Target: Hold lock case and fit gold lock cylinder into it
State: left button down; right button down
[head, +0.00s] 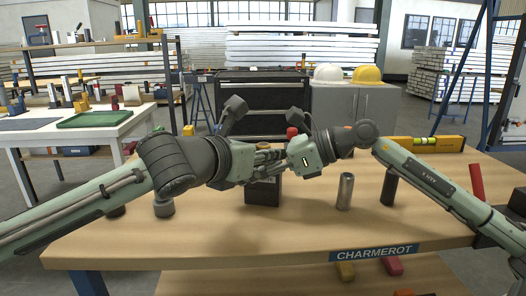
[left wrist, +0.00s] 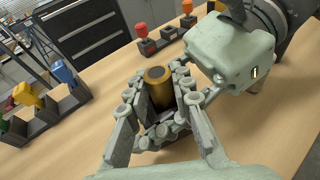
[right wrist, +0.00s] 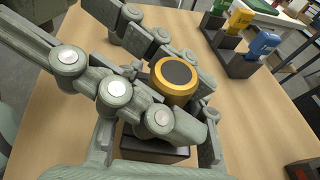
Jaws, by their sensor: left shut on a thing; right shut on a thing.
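The gold lock cylinder shows in the left wrist view (left wrist: 158,80) and right wrist view (right wrist: 178,78), with a dark round end facing up. My left gripper (head: 268,164) is shut on it, its fingers on either side. The dark lock case (head: 262,192) is under the cylinder in the head view. Its top also shows below the cylinder in the right wrist view (right wrist: 152,149), between the fingers of my right gripper (head: 284,160), which is shut on it. The fingers of both grippers crowd together and hide the joint, so how far the cylinder sits in the case cannot be told.
On the wooden table, a silver cylinder (head: 345,192) and a dark cylinder (head: 389,188) stand to the right. A yellow level (head: 428,144) lies at the back right. A grey round piece (head: 163,207) stands at left. The front middle is clear.

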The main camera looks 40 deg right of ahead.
aim_at(263, 144)
pick_arm(q)
jog(key=shift+f, duration=0.1)
jog(key=shift+r, duration=3.55)
jog(key=shift+f, duration=0.1)
jog(key=shift+f, duration=1.15)
jog(key=shift+f, duration=2.35)
jog(key=shift+r, duration=1.9)
